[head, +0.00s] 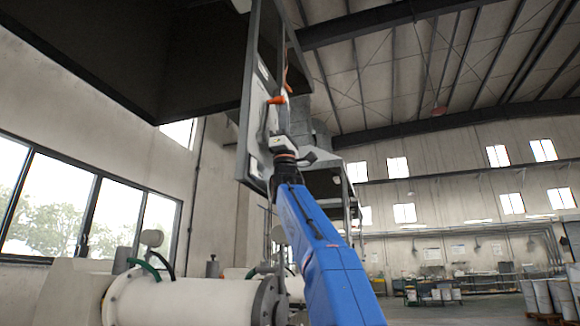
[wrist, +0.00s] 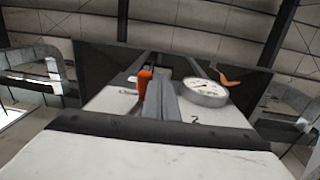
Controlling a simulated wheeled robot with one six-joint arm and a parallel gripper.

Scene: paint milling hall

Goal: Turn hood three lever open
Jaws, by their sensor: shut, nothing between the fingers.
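An orange lever (head: 277,100) sticks out from the grey panel on the hood's side in the head view. In the wrist view the orange lever (wrist: 145,78) stands just left of my gripper's grey fingers. My gripper (head: 283,118) points up beside the panel, close to the lever; it also shows in the wrist view (wrist: 164,84). The fingers are together with nothing between them. I cannot tell whether they touch the lever. A small dark mark like a 2 (wrist: 195,121) is on the pale panel; I cannot tell which hood it names.
A round white gauge (wrist: 207,92) sits right of the fingers, with another orange piece (wrist: 228,78) beyond it. The dark hood (head: 150,60) hangs overhead at left. A white mill cylinder (head: 180,300) lies below. White drums (head: 545,297) stand far right.

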